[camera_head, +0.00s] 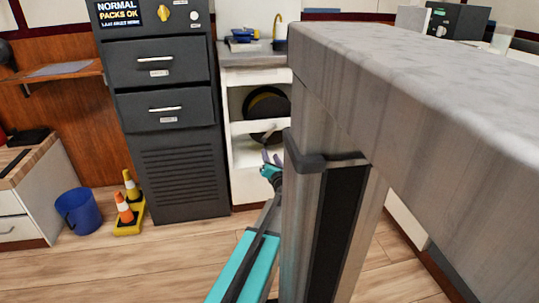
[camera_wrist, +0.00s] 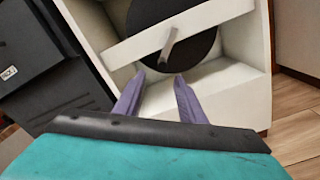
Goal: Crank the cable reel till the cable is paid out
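A grey crank handle (camera_wrist: 171,45) sticks out in front of the crossbar; a small grey handle shows in the head view (camera_head: 269,131). My gripper (camera_wrist: 160,80) has two purple fingers, spread apart with nothing between them. It is in front of the cabinet, below the crank handle and apart from it. In the head view my gripper (camera_head: 270,158) is partly hidden by my column.
A dark cabinet with drawers (camera_head: 164,110) stands left of the reel cabinet. A blue bucket (camera_head: 79,211) and yellow-and-orange cones (camera_head: 126,210) stand on the floor further left. A grey counter slab (camera_head: 430,90) fills the right. The wooden floor in front is clear.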

